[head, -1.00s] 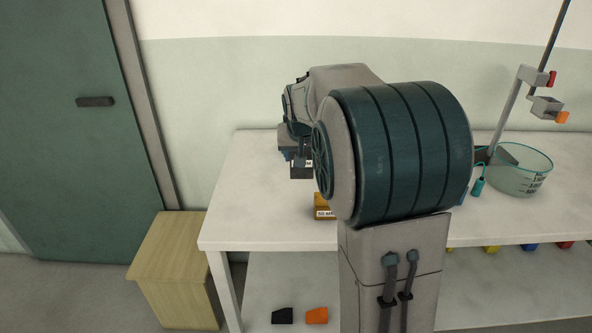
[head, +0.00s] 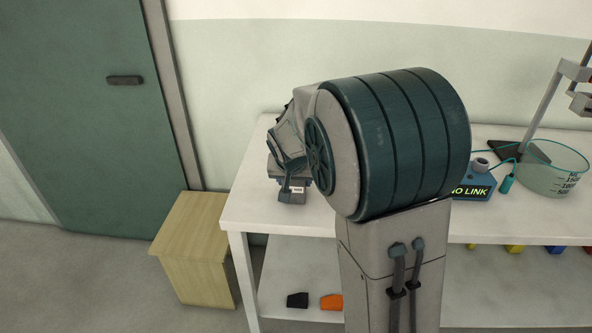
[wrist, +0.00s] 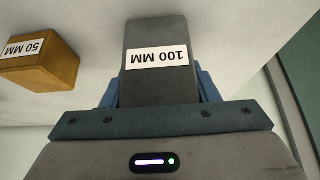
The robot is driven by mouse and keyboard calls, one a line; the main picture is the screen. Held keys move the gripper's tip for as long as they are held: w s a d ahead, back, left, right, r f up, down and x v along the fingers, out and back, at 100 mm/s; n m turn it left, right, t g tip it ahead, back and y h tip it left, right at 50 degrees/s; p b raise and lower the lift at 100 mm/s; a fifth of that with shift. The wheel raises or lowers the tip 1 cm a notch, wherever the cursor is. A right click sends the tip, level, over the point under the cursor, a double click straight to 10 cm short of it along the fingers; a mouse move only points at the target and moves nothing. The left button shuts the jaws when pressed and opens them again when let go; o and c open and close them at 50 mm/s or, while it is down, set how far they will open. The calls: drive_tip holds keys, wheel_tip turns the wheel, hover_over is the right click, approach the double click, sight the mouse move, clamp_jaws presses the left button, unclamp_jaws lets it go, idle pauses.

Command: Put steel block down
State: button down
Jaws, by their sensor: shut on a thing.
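The steel block is dark grey with a white "100 MM" label. It fills the upper middle of the wrist view (wrist: 157,32) and shows partly in the head view (head: 292,197). My gripper (wrist: 158,88) is shut on it, with a blue finger on each side. In the head view my gripper (head: 285,181) is low over the left part of the white table (head: 262,215). I cannot tell whether the block touches the table top.
An ochre block labelled "50 MM" (wrist: 42,62) stands left of the steel block in the wrist view. A "NO LINK" box (head: 474,187) and a clear measuring bowl (head: 552,172) stand at right. A wooden cabinet (head: 190,240) stands left of the table. My arm hides the table's middle.

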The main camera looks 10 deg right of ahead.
drive_tip(key=shift+f, duration=0.15)
drive_tip(key=c, duration=0.5)
unclamp_jaws()
drive_tip(key=shift+s+r, duration=0.1)
drive_tip(key=shift+r, duration=0.15)
drive_tip(key=v, duration=1)
drive_tip(key=s+f+n+g, duration=0.1)
drive_tip(key=s+f, duration=0.1)
drive_tip(key=s, duration=0.5)
drive_tip(key=s+d+f+n+g+y, duration=0.1)
drive_tip(key=s+f, duration=0.1)
drive_tip(key=s, duration=0.6)
drive_tip(key=s+f+n+g+y, duration=0.1)
drive_tip(key=s+f, duration=0.1)
drive_tip(key=s, duration=0.5)
drive_tip(key=shift+s+d+n+g, duration=0.15)
drive_tip(key=shift+s+n+g, duration=0.15)
drive_tip(key=shift+s, duration=0.05)
